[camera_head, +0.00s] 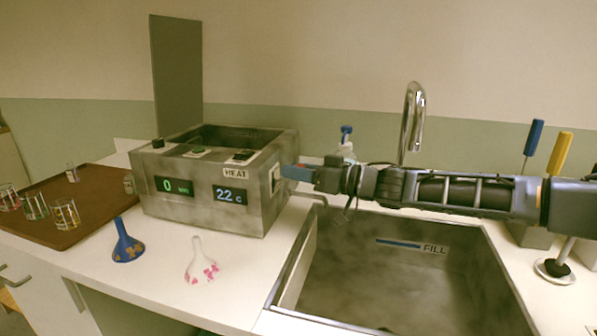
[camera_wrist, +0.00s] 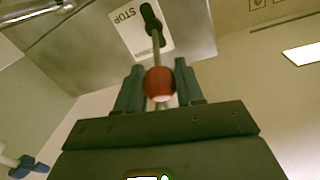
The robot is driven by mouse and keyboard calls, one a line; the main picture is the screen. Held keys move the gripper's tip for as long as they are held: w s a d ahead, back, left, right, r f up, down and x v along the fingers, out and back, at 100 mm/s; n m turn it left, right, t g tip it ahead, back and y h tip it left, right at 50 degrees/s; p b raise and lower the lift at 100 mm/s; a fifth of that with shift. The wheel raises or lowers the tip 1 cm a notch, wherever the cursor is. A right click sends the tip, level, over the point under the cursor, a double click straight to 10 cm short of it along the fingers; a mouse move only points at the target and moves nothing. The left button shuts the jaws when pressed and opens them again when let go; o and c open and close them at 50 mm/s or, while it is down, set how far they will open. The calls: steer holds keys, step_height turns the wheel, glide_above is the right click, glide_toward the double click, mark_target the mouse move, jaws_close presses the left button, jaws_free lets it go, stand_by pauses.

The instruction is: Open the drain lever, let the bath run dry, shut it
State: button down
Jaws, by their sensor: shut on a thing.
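The metal bath (camera_head: 204,213) stands on the counter with its displays reading 0 min and 22 C. A pale plate (camera_head: 276,177) is on its right side. In the wrist view the drain lever has a thin rod (camera_wrist: 156,48), a black pivot end and a red ball knob (camera_wrist: 159,82), beside a STOP label (camera_wrist: 127,22). My gripper (camera_wrist: 159,88) is shut on the red knob, one finger on each side. In the head view my gripper (camera_head: 297,172) reaches the bath's right side and hides the lever. The water level inside the bath cannot be told.
The sink (camera_head: 400,285) with a FILL label lies below my arm, with a curved tap (camera_head: 412,115) behind. A brown tray (camera_head: 95,205) with several glasses is left.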

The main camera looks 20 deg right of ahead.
steer(key=shift+f, duration=0.1)
steer(key=b, duration=0.1)
steer(key=f+t+y+b, duration=0.1)
steer(key=b, duration=0.1)
steer(key=shift+s+d+f, duration=0.1)
steer(key=shift+d+f, duration=0.05)
steer(key=shift+f, duration=0.1)
steer(key=t+y+b, duration=0.1)
steer(key=b, duration=0.2)
steer(key=f+t+y+b, duration=0.1)
steer(key=b, duration=0.2)
steer(key=shift+s+d+m, duration=0.15)
steer(key=shift+d+m, duration=0.05)
steer(key=shift+m, duration=0.1)
steer(key=c, duration=0.8)
jaws_free()
steer(key=shift+r, duration=0.15)
